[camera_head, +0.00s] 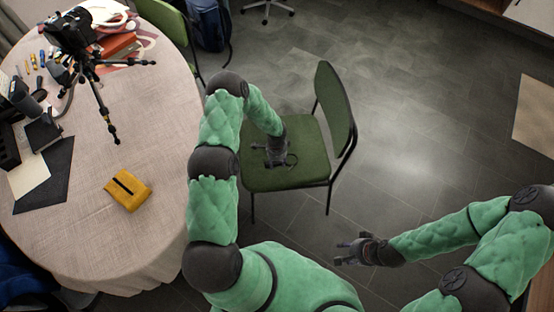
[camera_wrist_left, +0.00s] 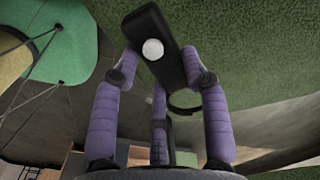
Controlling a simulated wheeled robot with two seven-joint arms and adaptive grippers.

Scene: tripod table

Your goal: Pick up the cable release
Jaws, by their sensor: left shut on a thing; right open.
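The cable release (camera_wrist_left: 160,42) is a black, elongated body with a round white button. In the left wrist view it sits tilted between the purple-padded fingers of my left gripper (camera_wrist_left: 165,72), which is shut on it. A dark loop shows just below it. In the head view my left gripper (camera_head: 262,150) is over the seat of the green chair; the cable release is too small to make out clearly there. My right gripper (camera_head: 352,252) is open and empty over the floor at the lower right.
The round cloth-covered table (camera_head: 145,85) stands at the left. It bears a camera on a tripod (camera_head: 104,100), a yellow cloth (camera_head: 128,189) and a dark folder (camera_head: 55,180). The green chair (camera_head: 307,165) stands to its right. The tiled floor at the right is mostly clear.

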